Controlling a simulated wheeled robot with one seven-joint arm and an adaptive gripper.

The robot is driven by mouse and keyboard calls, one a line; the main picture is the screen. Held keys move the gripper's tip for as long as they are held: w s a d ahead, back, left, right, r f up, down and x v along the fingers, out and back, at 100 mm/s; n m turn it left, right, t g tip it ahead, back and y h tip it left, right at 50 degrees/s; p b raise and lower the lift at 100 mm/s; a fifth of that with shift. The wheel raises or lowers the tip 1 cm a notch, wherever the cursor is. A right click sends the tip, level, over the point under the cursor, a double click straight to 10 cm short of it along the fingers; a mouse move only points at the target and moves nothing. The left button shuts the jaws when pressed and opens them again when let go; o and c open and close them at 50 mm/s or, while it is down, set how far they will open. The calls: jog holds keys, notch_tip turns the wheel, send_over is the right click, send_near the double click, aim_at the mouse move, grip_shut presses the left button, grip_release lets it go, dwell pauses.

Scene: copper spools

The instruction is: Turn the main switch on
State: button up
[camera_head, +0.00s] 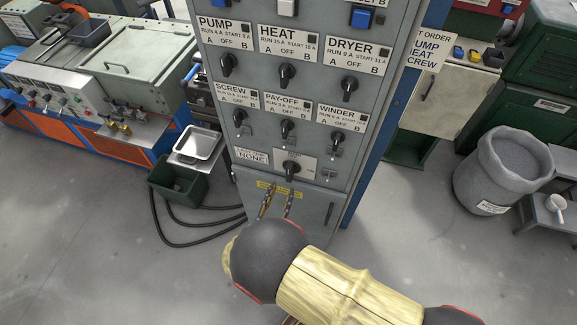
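The grey control cabinet (325,197) stands in the middle of the view. A black rotary knob (291,169) sits alone on a pale plate in its bottom row; the plate's small print is too small to read, so I cannot confirm that it is the main switch. My gripper (281,190) is just below this knob, in front of the yellow label. Its two thin fingers stand apart with nothing between them. Whether a finger touches the knob I cannot tell. My arm hides the lower cabinet front and part of the gripper.
Above are knobs for pump (228,65), heat (287,76), dryer (349,88), screw (239,118), pay-off (287,128) and winder (337,138). A grey bin (503,172) stands right. A green crate (178,185) and black cables (185,243) lie left. Floor in front is clear.

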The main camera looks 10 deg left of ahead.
aim_at(288, 172)
jog(key=shift+t, duration=0.3)
jog(key=w, duration=0.2)
jog(key=w+r, duration=0.1)
jog(key=w, duration=0.4)
jog(key=shift+w+d+r+b, duration=0.15)
jog(key=shift+w+d+b, duration=0.2)
jog(key=shift+w+b, duration=0.05)
jog(key=shift+c, duration=0.8)
jog(key=c, duration=0.7)
grip_shut()
